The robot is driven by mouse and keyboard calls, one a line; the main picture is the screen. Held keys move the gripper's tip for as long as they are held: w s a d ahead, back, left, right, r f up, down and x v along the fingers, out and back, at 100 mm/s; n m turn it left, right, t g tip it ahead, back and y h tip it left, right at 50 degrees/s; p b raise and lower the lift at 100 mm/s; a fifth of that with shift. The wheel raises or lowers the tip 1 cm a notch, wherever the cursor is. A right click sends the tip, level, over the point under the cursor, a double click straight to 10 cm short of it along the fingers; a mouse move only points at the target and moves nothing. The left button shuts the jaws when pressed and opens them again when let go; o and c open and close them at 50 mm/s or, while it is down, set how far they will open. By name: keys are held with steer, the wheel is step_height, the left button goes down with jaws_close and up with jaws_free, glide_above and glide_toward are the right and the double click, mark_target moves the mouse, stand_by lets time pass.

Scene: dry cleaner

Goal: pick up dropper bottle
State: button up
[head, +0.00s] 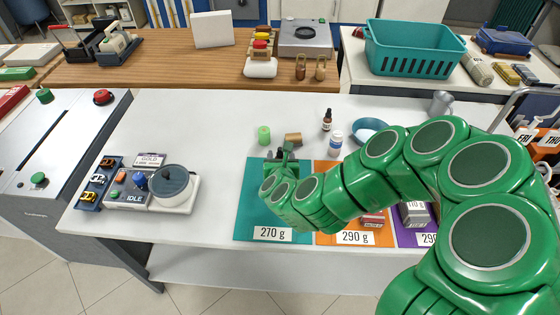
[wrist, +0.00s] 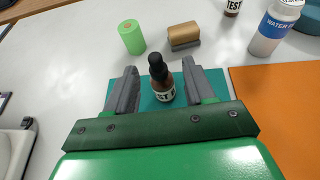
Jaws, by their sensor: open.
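A small dropper bottle (wrist: 158,72) with a black dropper cap and a white label stands between the fingers of my gripper (wrist: 160,82) in the wrist view. There is a gap on each side, and the gripper is open. The bottle appears to stand on the teal mat (wrist: 148,103). In the head view my gripper (head: 283,157) is over the far part of the teal mat (head: 246,215) and largely hides that bottle. A second dark dropper bottle (head: 327,121) with a white label stands farther back to the right.
A green roll (head: 264,135) and a brown-topped block (head: 293,139) sit just beyond my gripper. A white bottle (head: 336,144) and a blue bowl (head: 369,130) are to the right. A scale (head: 171,183) stands left. The white counter between scale and teal mat is clear.

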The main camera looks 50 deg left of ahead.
mark_target(280, 154)
steer(key=shift+x, duration=2.5)
steer(key=shift+s, duration=0.1)
jaws_close()
step_height(280, 154, up, 10)
